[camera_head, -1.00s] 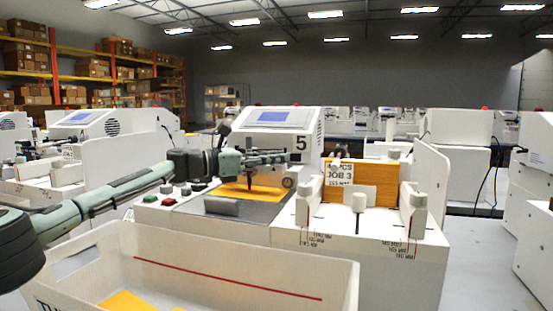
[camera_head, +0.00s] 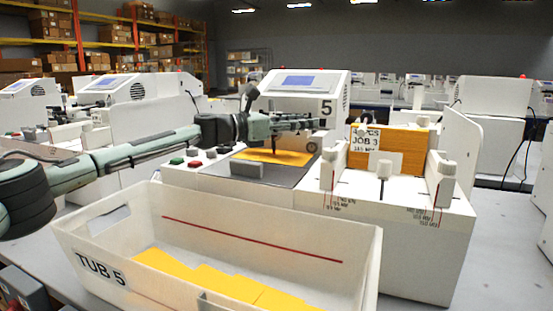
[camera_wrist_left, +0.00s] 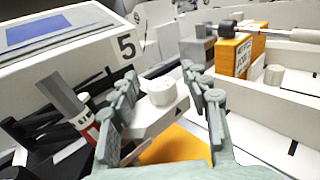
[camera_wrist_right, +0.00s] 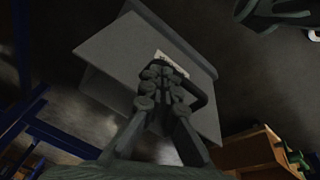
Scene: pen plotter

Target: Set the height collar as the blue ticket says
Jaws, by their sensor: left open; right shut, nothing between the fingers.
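I cannot tell whether this knob is the height collar. A dark pen holder (camera_head: 275,143) stands over a yellow sheet (camera_head: 285,158) on the machine's bed. A grey round dial (camera_head: 313,148) is at the bed's right. I cannot make out a blue ticket.
A white tub labelled TUB 5 (camera_head: 270,236) with yellow sheets stands in front. A stack of yellow sheets (camera_head: 405,148), labelled JOB 3, stands in the white feeder at right. Red and green buttons (camera_head: 185,162) sit left of the bed. Grey table (camera_head: 500,250) is free at right.

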